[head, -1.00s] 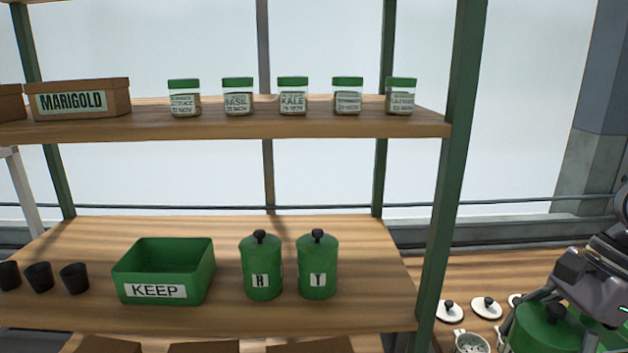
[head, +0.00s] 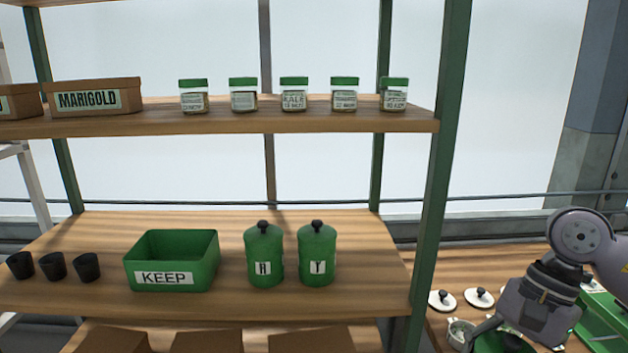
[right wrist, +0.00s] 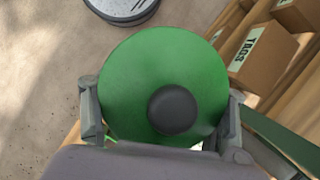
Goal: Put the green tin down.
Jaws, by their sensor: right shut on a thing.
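My right gripper (right wrist: 162,108) is shut on a green tin (right wrist: 140,72), with one finger on each side of it in the right wrist view. I look down on its round green top and black knob; the tin's label is hidden. In the head view the tin (head: 488,345) is cut off at the bottom edge, lower right. Two other green tins stand on the middle shelf, one with a letter label that looks like R or H (head: 264,252) and one labelled Y (head: 317,250). My left gripper is out of view.
A green KEEP tray (head: 203,268) and several black pots (head: 52,266) share the middle shelf (head: 368,270). The shelf's green post (head: 436,180) stands between it and the right-hand bench. White lids (head: 441,300) lie on that bench. Cardboard boxes (right wrist: 262,55) show in the wrist view.

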